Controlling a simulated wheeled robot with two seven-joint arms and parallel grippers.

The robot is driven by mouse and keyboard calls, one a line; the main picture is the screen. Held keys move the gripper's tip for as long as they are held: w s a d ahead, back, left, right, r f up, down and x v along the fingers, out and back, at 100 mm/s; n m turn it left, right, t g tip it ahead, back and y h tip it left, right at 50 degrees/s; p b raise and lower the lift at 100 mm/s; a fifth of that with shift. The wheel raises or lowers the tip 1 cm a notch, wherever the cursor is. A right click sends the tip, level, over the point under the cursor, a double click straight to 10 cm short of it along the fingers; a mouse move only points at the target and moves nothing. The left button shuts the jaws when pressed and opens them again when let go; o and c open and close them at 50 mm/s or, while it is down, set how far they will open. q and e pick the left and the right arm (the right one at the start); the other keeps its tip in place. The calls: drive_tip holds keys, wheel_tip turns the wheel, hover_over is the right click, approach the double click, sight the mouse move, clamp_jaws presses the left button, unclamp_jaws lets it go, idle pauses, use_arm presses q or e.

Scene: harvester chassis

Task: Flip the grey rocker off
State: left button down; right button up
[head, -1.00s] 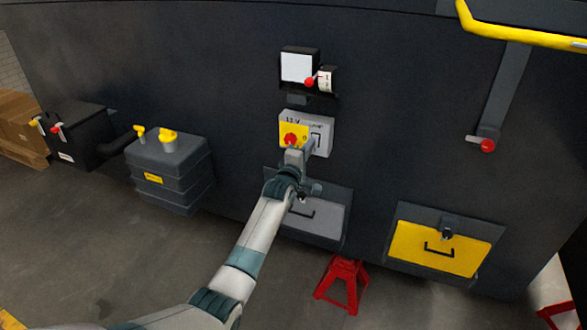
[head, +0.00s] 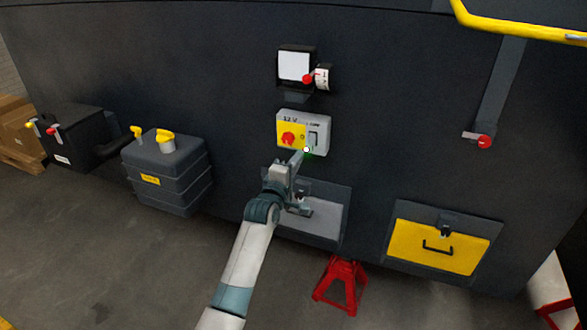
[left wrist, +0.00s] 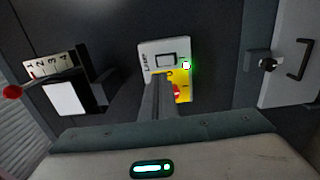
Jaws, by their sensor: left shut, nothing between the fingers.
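The grey rocker (head: 313,139) is on the right half of a light grey switch panel (head: 321,150), below a small printed label. In the left wrist view the rocker (left wrist: 166,60) shows dark-framed beside the word LAMP. A small white light with a green glow (head: 307,149) shows at the rocker's lower left; it also shows in the left wrist view (left wrist: 186,65). My left gripper (head: 301,155) is shut and empty, its tips just below the panel, seemingly apart from the rocker. The rocker's tilt is too small to tell. My right gripper is not in view.
A red knob (head: 288,139) sits on the panel's yellow left half, close to the rocker. Free space lies in front of the wall.

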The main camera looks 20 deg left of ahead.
use_arm(q)
drive_tip(key=shift+s+b, duration=0.3)
drive_tip(key=shift+s, duration=1.2)
drive_tip(key=s+d+f+m+g+b, duration=0.1)
drive_tip(key=s+f+m+g, duration=0.25)
drive_tip(key=f, duration=1.15)
drive_tip(key=s+d+f+m+g, duration=0.15)
drive_tip(key=s+f, duration=0.25)
drive_tip(key=f, duration=1.1)
drive_tip(key=s+f+m+g, duration=0.2)
drive_tip(key=s+f+m, duration=0.1)
drive_tip(key=s+f, duration=0.65)
drive_tip(key=s+f+m+g, duration=0.2)
drive_tip(key=s+f, duration=0.4)
drive_tip(key=f, duration=0.6)
drive_tip(key=s+f+m+g+b, duration=0.1)
drive_tip(key=s+f+m+g, duration=0.1)
drive_tip(key=s+f, duration=0.7)
drive_tip(key=s+f+m+g+b, duration=0.1)
drive_tip(key=s+f+m+g, duration=0.15)
drive_tip(key=s+f, duration=0.7)
drive_tip(key=s+a+f+m+g, duration=0.1)
drive_tip(key=s+f+m+g, duration=0.1)
drive_tip(key=s, duration=1.3)
drive_tip(key=s+a+f+m+g, duration=0.1)
drive_tip(key=s+f+m, duration=0.1)
drive_tip(key=s, duration=1.4)
drive_tip(key=shift+s+a+m+g+y, duration=0.25)
drive_tip(key=shift+m+g+y, duration=0.1)
drive_tip(key=shift+m, duration=0.5)
